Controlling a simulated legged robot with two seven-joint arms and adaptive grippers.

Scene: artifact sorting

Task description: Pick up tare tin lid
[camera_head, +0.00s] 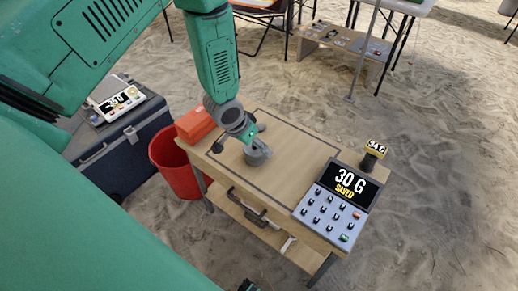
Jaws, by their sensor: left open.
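A small grey round tin (257,155) stands on the wooden table top, inside a dark outlined rectangle. My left gripper (246,138) is open right above the tin, with its fingers close around the tin's top. I cannot make out the lid apart from the tin, as the gripper covers its upper part. I cannot tell whether the fingers touch it. A small dark and green piece at the bottom edge may be the tip of my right gripper (247,286); its jaws do not show.
A console reading "30 G SAVED" (333,208) stands at the table's right end, near a small "34 G" display (376,148). An orange box (195,124) sits at the left end. A red bucket (170,165) and a blue cooler (120,150) with a scale (122,101) stand left.

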